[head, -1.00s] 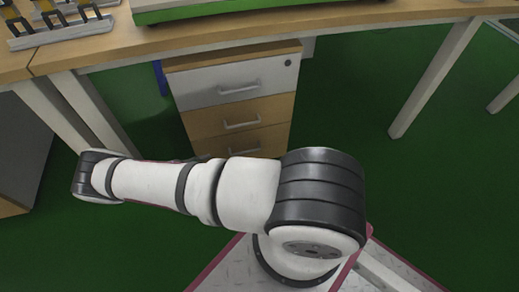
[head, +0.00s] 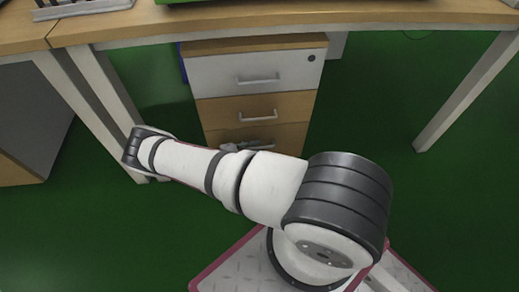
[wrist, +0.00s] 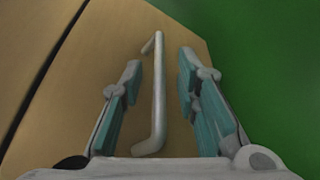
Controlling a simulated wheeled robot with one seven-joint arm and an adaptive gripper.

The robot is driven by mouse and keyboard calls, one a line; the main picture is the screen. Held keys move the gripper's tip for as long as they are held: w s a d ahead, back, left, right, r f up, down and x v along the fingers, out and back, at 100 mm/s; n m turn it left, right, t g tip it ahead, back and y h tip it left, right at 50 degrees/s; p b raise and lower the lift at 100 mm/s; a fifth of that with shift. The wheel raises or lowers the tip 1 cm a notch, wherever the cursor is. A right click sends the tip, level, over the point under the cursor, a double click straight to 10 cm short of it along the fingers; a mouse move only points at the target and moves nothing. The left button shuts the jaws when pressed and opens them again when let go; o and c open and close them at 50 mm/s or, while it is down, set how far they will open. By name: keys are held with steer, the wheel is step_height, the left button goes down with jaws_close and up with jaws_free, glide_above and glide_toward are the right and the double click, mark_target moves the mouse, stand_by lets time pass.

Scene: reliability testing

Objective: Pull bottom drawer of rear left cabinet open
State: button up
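The drawer cabinet stands under the desk in the head view, with a white top drawer (head: 222,76) and wooden drawers below. The lowest visible drawer (head: 290,136) is partly hidden behind my arm. All drawer fronts look flush. In the wrist view a pale bar handle (wrist: 159,95) runs along a wooden drawer front (wrist: 85,85). My gripper (wrist: 160,65) is open, with one finger on each side of the handle. Neither finger clearly touches it. In the head view my gripper is mostly hidden behind my arm, near the lowest visible drawer.
The desk top (head: 375,15) overhangs the cabinet, with a desk leg (head: 470,90) to the right and another (head: 85,100) to the left. A grey cabinet (head: 30,120) stands at the far left. Green floor (head: 365,110) is clear right of the drawers.

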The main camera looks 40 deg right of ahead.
steer(key=shift+x, duration=0.95)
jaws_close()
